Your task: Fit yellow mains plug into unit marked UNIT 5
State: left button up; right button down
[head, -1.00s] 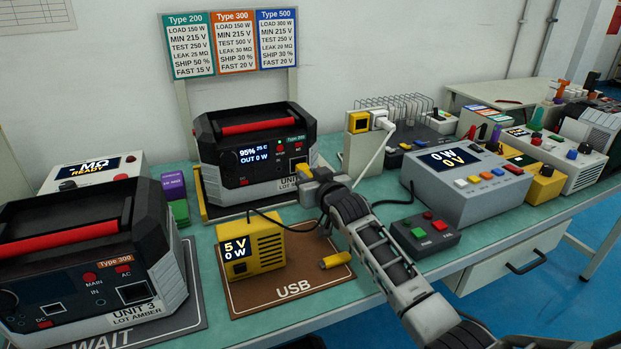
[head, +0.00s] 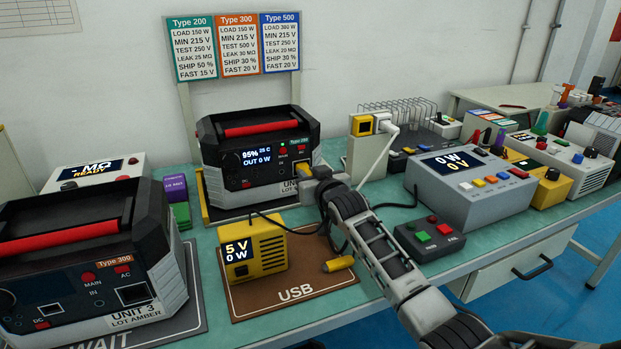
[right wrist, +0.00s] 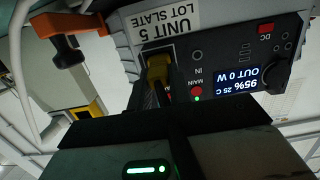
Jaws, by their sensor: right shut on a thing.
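The black unit marked UNIT 5, LOT SLATE (right wrist: 172,28) stands at the back of the bench; in the head view it is the unit with the red handle (head: 258,129) and a screen reading 95% and OUT 0 W. My right gripper (head: 312,172) is at the right side of its front face. It is shut on the yellow mains plug (right wrist: 156,66), which also shows in the head view (head: 301,168). In the right wrist view the plug is at the dark socket below the label; how deep it sits is hidden. My left gripper is not in view.
The unit marked UNIT 3 (head: 76,255) fills the near left. A yellow USB load (head: 254,247) and a loose yellow plug (head: 338,264) lie on the brown mat (head: 282,295). A grey meter box (head: 470,190) and a button box (head: 429,238) stand right of my arm.

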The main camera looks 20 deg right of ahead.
jog(key=shift+w+r, duration=0.1)
jog(key=shift+w, duration=0.25)
jog(key=c, duration=1.2)
grip_release()
